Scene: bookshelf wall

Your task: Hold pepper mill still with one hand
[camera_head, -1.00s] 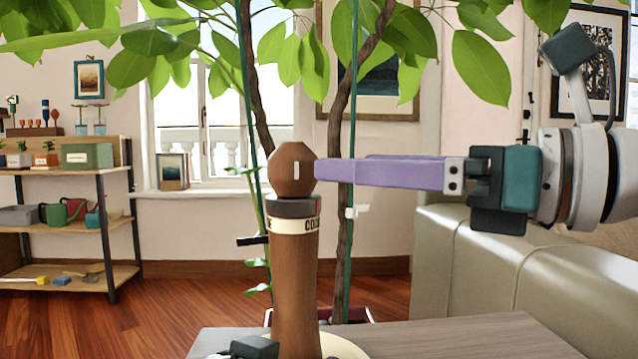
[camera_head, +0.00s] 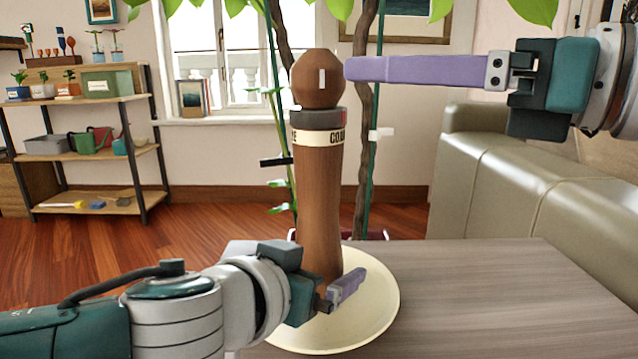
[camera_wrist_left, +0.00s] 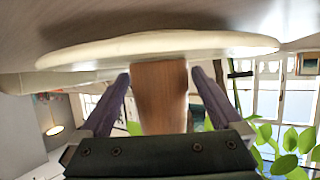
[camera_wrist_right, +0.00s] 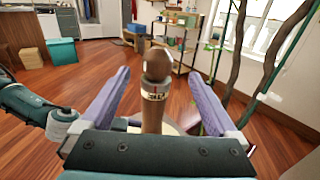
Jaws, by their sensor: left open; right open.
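The brown wooden pepper mill (camera_head: 320,190), with a faceted knob and a cream lettered band, stands upright on a cream plate (camera_head: 375,322). My left gripper (camera_head: 345,285) is open low at the mill's base. In the left wrist view the mill's body (camera_wrist_left: 160,95) lies between its two purple fingers (camera_wrist_left: 160,80), with small gaps visible. My right gripper (camera_head: 350,70) is open beside the knob, at its right. In the right wrist view the mill (camera_wrist_right: 154,95) shows between the spread fingers (camera_wrist_right: 160,85). The mill's lowest part is partly hidden by my left gripper.
The plate rests on a grey wooden table (camera_head: 480,285), whose right side is bare. A light sofa (camera_head: 530,175) is behind it at right. A potted tree's trunks (camera_head: 365,150) rise behind the mill. A shelf (camera_head: 90,155) stands at far left.

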